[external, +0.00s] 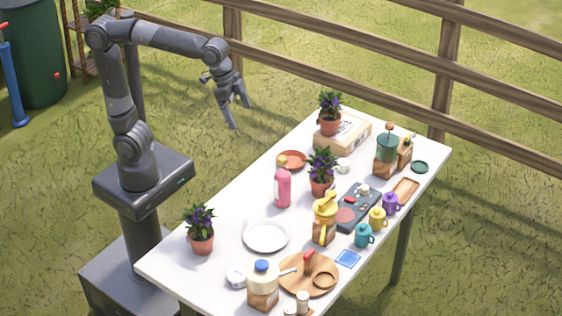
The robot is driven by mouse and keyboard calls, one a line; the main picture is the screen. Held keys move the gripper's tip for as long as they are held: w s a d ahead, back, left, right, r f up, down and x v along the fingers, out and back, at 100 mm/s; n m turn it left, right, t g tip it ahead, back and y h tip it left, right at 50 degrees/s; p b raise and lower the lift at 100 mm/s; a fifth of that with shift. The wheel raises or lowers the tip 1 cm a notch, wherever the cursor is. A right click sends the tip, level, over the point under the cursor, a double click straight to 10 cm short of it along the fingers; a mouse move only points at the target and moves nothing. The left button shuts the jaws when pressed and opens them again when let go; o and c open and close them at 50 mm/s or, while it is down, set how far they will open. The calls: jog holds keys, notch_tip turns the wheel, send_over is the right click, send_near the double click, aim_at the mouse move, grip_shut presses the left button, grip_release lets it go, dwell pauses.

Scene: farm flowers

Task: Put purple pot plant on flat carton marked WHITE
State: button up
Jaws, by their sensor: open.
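Three potted plants with purple flowers in terracotta pots are on the table. One plant (329,114) stands upright on a flat tan carton (350,139) at the far end; the print on the carton is too small to read. A second plant (321,171) stands mid-table, and a third (201,230) stands at the near left edge. My gripper (239,115) is open and empty. It hangs in the air at the table's left side, fingers pointing down, apart from all the plants.
The white table (222,208) is crowded: a pink bottle (283,188), a white plate (266,236), a yellow-topped dispenser (325,218), several mugs and a round wooden board (309,275). The left edge has some clear room. A wooden fence (330,70) runs behind.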

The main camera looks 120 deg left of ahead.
jog(key=s+d+f+m+t, duration=0.1)
jog(key=s+d+f, duration=0.3)
jog(key=s+d, duration=0.2)
jog(key=s+d+f+m+h, duration=0.1)
jog(key=s+d+f+m, duration=0.1)
jog(key=s+d+f, duration=0.2)
jog(key=s+d, duration=0.2)
jog(key=s, duration=0.2)
jog(key=shift+s+t, duration=0.35)
jog(key=shift+t, duration=0.05)
